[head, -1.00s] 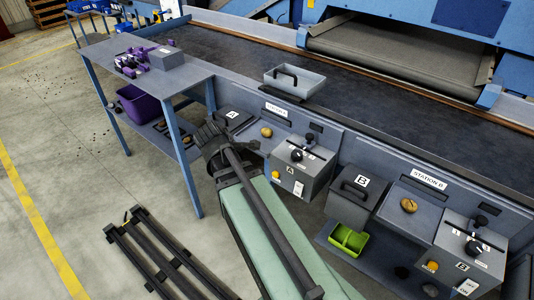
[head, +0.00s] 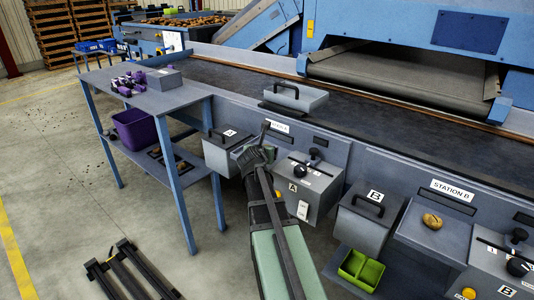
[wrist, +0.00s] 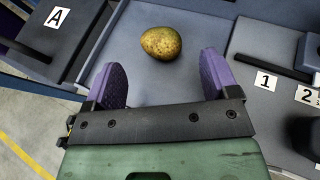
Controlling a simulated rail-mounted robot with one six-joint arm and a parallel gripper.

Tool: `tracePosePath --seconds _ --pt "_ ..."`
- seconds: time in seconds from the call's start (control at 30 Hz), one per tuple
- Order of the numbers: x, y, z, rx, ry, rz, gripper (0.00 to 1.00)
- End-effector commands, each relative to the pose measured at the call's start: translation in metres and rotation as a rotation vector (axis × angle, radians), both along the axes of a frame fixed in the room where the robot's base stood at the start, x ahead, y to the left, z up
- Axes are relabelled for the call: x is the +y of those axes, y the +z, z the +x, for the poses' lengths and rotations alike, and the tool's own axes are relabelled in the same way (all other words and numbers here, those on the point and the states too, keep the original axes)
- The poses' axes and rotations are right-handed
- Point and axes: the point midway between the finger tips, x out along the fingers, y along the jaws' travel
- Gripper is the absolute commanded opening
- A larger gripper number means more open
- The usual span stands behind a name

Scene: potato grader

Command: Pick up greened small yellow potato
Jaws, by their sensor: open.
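A small yellow potato with greenish-brown speckles (wrist: 161,43) lies on the grey tray of station A (wrist: 190,22) in the wrist view. My gripper (wrist: 162,80) is open, with one purple finger on each side. The potato lies just beyond the fingertips in the picture, roughly centred between them, and nothing is between the fingers. In the head view my gripper (head: 258,152) is over the station A tray and hides the potato there. Another yellow-brown potato (head: 432,221) lies on the station B tray.
A lidded box marked A (head: 229,143) stands left of the gripper. A control box with a knob (head: 303,187) stands to its right. A lidded box marked B (head: 365,212) and a green divided bin (head: 361,269) are farther right. The dark conveyor (head: 380,118) runs behind.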

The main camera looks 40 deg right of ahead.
Motion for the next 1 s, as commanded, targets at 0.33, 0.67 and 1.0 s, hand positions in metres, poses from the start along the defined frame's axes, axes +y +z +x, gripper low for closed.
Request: tracePosePath --seconds 0.33,0.67,1.0 --pt "-0.037 -0.019 0.029 0.001 -0.001 0.001 0.81" --pt "-0.035 -0.018 0.028 0.000 0.000 0.001 0.53" --pt "-0.035 -0.018 0.028 0.000 0.000 0.001 0.30"
